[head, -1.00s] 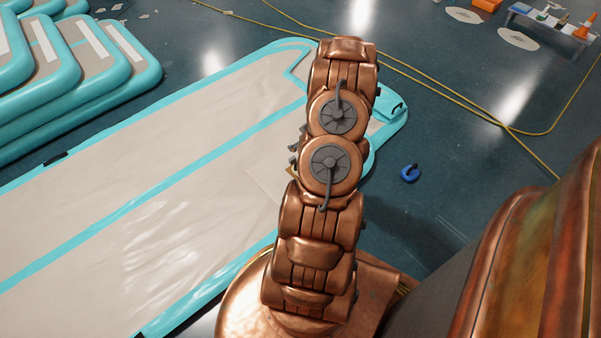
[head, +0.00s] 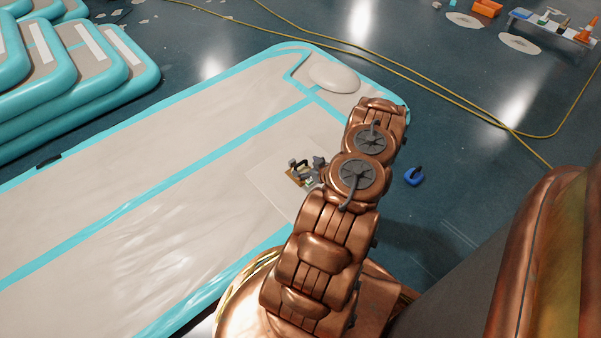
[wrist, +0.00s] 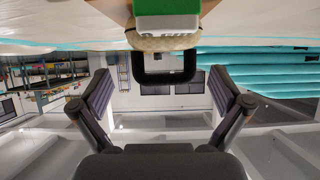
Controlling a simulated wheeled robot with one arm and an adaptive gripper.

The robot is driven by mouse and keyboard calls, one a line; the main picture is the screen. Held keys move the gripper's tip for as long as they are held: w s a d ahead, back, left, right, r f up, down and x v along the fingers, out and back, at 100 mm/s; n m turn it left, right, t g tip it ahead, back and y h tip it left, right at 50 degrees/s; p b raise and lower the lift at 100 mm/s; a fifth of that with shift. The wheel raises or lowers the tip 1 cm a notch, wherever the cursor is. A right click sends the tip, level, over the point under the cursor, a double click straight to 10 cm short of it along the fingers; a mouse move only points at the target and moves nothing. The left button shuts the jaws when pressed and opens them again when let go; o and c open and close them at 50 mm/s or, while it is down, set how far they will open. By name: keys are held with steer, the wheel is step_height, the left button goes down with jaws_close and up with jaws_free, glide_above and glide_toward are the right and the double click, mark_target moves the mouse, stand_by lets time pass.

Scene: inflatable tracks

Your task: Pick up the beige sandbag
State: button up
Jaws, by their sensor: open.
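The beige sandbag appears to be the small tan thing (head: 294,176) with a dark loop handle, on a pale square panel (head: 262,183) in the head view. My arm stands just right of it. In the wrist view, a beige woven piece (wrist: 160,41) shows at the top, with a green and white block (wrist: 167,14) over it and a black loop handle (wrist: 165,76). My gripper (wrist: 162,92) is open, its two fingers wide apart on either side of the handle in the picture. I see no contact. The sandbag's full outline is cut off or hidden.
A long beige inflatable track (head: 130,235) with turquoise edges lies under the panel. A pale rounded lump (head: 335,78) lies on its far end. Stacked tracks (head: 75,70) stand at left. A blue object (head: 414,177) and yellow cables (head: 440,88) lie on the floor at right.

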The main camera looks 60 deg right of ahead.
mark_target(292, 162)
steer(key=b+x, duration=0.2)
steer(key=x, duration=0.3)
steer(key=shift+w+a+b, duration=0.1)
steer(key=shift+b, duration=0.25)
steer(key=shift+r, duration=0.1)
steer(key=c, duration=1.7)
steer(key=shift+r, duration=0.1)
